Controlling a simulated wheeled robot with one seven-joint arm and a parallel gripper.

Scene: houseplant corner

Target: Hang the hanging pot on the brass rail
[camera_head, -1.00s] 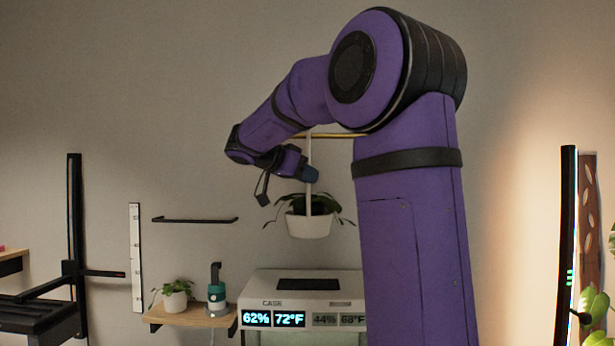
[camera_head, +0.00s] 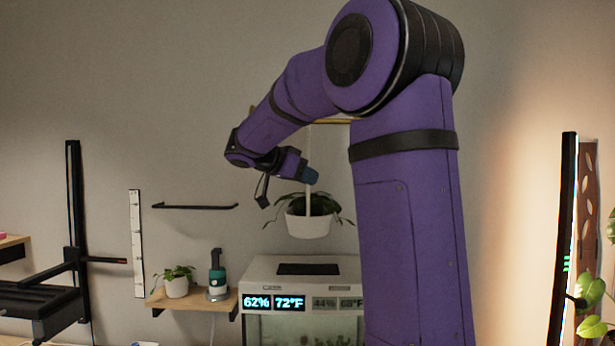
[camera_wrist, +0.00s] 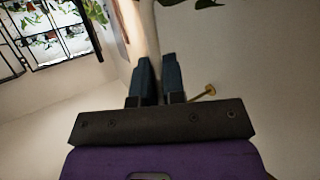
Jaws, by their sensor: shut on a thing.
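The hanging pot (camera_head: 307,225) is white, with trailing green leaves and a pale upright strap. It hangs upright in mid-air above the case in the head view. My gripper (camera_head: 311,176) is shut on its strap. The strap's upper end rises towards the brass rail (camera_head: 342,120), which is mostly hidden behind my arm. I cannot tell whether the strap's top touches the rail. In the wrist view my dark blue fingers (camera_wrist: 158,80) show, with a brass rail end (camera_wrist: 209,90) right of them and some leaves at the top edge. The strap is not clear there.
A white case (camera_head: 303,265) with lit displays stands below the pot. Left of it, a wooden shelf (camera_head: 190,301) holds a small potted plant (camera_head: 177,283) and a teal-and-black device (camera_head: 217,278). Wall space left of my gripper is free.

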